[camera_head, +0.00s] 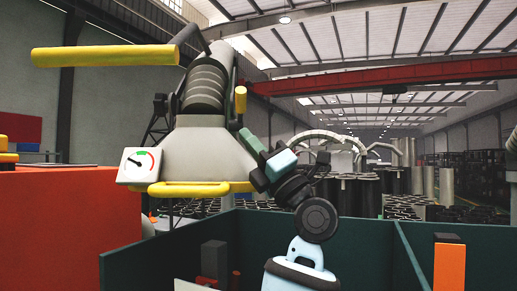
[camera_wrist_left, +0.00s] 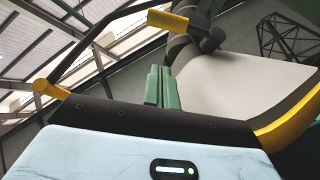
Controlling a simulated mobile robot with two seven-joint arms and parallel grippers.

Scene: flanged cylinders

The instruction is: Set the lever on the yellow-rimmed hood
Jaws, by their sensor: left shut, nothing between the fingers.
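The hood (camera_head: 205,150) is a grey cone with a yellow rim, hanging under a ribbed grey duct in the head view. A short lever with a yellow grip (camera_head: 240,100) stands upright at its right shoulder. In the left wrist view the yellow grip (camera_wrist_left: 167,19) lies sideways beyond the fingertips, on a dark pivot by the pale hood wall (camera_wrist_left: 235,85). My left gripper (camera_head: 251,141) is at the hood's right side, below the lever. Its green fingers (camera_wrist_left: 160,72) are shut and empty, with a visible gap to the grip. My right gripper is not in view.
A long yellow bar (camera_head: 105,55) on a dark arm juts left above the hood. A dial gauge (camera_head: 140,165) sits on the hood's left front. A large orange box (camera_head: 70,225) stands left. Dark green panels (camera_head: 370,240) stand below right. Open air lies right of the duct.

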